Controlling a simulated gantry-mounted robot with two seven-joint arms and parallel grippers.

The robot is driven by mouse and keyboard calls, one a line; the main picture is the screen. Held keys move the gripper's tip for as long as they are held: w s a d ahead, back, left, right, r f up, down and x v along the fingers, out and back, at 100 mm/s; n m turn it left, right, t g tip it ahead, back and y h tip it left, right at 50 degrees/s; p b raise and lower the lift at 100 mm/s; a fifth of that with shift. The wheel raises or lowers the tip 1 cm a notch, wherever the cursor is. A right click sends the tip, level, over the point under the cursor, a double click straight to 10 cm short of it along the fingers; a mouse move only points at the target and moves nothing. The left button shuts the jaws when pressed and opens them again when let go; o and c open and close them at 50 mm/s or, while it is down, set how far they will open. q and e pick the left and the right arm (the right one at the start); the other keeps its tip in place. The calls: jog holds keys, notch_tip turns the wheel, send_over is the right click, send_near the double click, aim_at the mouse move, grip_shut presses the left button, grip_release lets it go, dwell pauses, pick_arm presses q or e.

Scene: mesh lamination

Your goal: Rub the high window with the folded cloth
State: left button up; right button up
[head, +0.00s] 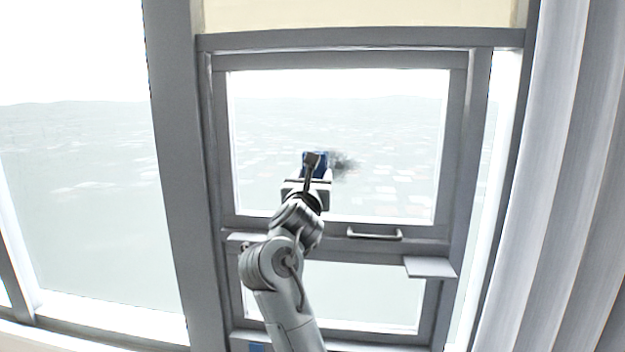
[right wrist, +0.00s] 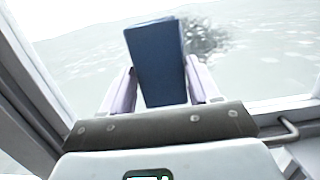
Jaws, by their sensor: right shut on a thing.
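The high window (head: 270,110) is a grey-framed upper pane in the middle of the head view. A dark smudge (head: 345,163) is on its lower middle part; it also shows in the right wrist view (right wrist: 203,38). My right gripper (head: 311,172) is raised in front of the pane, just left of the smudge. It is shut on the folded cloth (right wrist: 158,62), a dark blue block upright between its fingers. The cloth shows small in the head view (head: 321,160), partly hidden by the gripper. I cannot tell whether it touches the glass. My left gripper is not in view.
A bar handle (head: 374,234) sits on the rail below the pane. A small grey ledge (head: 430,267) sticks out at the lower right. A pale curtain (head: 560,180) hangs at the right. A thick grey post (head: 178,150) stands left of the window.

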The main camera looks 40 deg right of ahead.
jog(key=shift+x, duration=0.8)
jog(key=shift+s+d+f, duration=0.1)
jog(key=shift+f, duration=0.05)
